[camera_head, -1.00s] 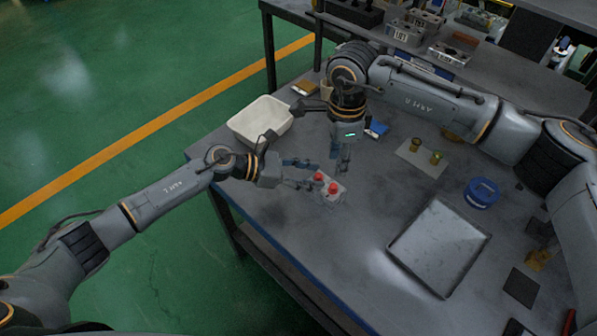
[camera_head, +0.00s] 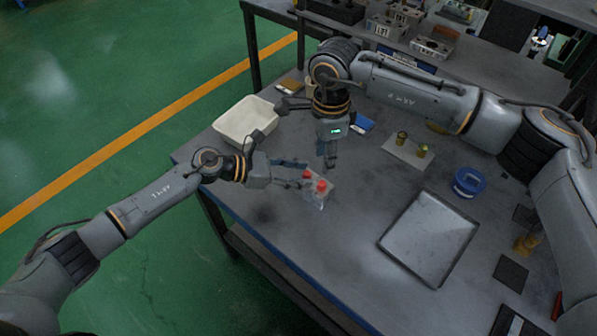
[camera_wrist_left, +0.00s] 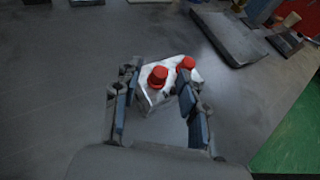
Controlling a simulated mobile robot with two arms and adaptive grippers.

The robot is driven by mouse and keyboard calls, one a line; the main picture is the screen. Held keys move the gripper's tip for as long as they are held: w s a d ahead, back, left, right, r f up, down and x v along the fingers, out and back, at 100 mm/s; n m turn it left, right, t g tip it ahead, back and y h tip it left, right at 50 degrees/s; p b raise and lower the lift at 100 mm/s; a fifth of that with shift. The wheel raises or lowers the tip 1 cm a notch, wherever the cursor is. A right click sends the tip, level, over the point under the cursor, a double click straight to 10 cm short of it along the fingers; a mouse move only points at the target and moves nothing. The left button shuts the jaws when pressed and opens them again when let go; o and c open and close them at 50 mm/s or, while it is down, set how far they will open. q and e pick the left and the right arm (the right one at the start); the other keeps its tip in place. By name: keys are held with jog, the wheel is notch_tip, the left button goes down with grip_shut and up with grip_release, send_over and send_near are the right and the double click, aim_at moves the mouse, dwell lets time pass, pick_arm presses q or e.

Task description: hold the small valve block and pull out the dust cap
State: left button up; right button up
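The small valve block (camera_head: 314,197) is pale, with two red dust caps (camera_head: 307,174) on top, and sits on the grey table. The block also shows in the left wrist view (camera_wrist_left: 152,94), with a near red cap (camera_wrist_left: 158,77) and a farther one (camera_wrist_left: 187,63). My left gripper (camera_head: 300,176) is open, its blue-padded fingers on either side of the block's near part; whether they touch it is unclear. My right gripper (camera_head: 330,164) points down just behind the block, apart from the caps. Its fingers look close together, but their gap is unclear.
A white bin (camera_head: 246,121) stands at the table's left edge. A metal tray (camera_head: 428,240), a blue round container (camera_head: 468,182) and a pale plate (camera_head: 408,152) with brass fittings lie right. A blue item (camera_head: 362,124) lies behind my right gripper. The table's front edge is close.

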pick_arm(q)
jog(key=shift+a, duration=0.1)
jog(key=v, duration=1.2)
